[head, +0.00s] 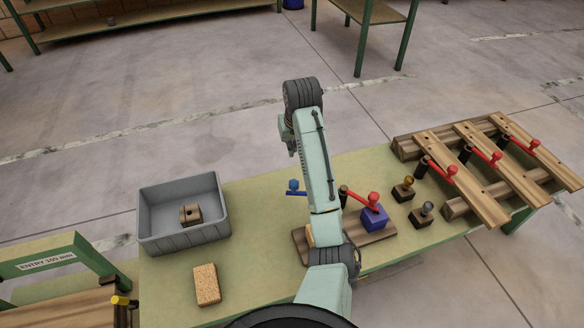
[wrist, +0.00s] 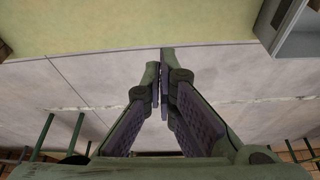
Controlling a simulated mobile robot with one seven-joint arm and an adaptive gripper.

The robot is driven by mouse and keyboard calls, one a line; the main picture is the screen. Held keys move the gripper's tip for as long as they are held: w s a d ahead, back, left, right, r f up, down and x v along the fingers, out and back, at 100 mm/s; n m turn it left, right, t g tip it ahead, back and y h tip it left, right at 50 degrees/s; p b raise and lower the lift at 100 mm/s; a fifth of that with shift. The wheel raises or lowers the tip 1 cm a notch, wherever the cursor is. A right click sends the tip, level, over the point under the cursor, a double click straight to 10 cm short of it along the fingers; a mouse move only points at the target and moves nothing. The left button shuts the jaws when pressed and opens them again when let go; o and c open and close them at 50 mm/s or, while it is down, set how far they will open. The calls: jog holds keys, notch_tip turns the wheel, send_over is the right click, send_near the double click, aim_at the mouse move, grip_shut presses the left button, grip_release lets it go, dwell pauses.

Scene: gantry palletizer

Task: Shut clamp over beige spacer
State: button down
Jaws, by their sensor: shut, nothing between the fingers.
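A beige block (head: 310,236), which looks like the spacer, sits on a brown wooden board (head: 301,250), mostly hidden behind my arm. A blue-knobbed lever (head: 294,188) shows just left of my arm; its base is hidden, so I cannot tell which clamp it belongs to. To the right, a red-handled clamp (head: 361,198) stands at a blue-purple block (head: 374,218) on the same board. My gripper (wrist: 161,72) is shut and empty in the wrist view, over the floor beyond the table edge, apart from these things. In the head view its fingertips are not clear.
A grey bin (head: 184,240) holding a wooden block stands at left; its corner shows in the wrist view (wrist: 285,25). A cork-like block (head: 207,284) lies in front. Two knobbed pieces (head: 403,189) (head: 421,214) and a plank rack with red clamps (head: 486,157) are at right.

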notch_tip(320, 180, down, 10)
jog(key=p, duration=0.2)
jog(key=shift+s+r, duration=0.25)
jog(key=shift+s, duration=0.05)
dwell(0.8)
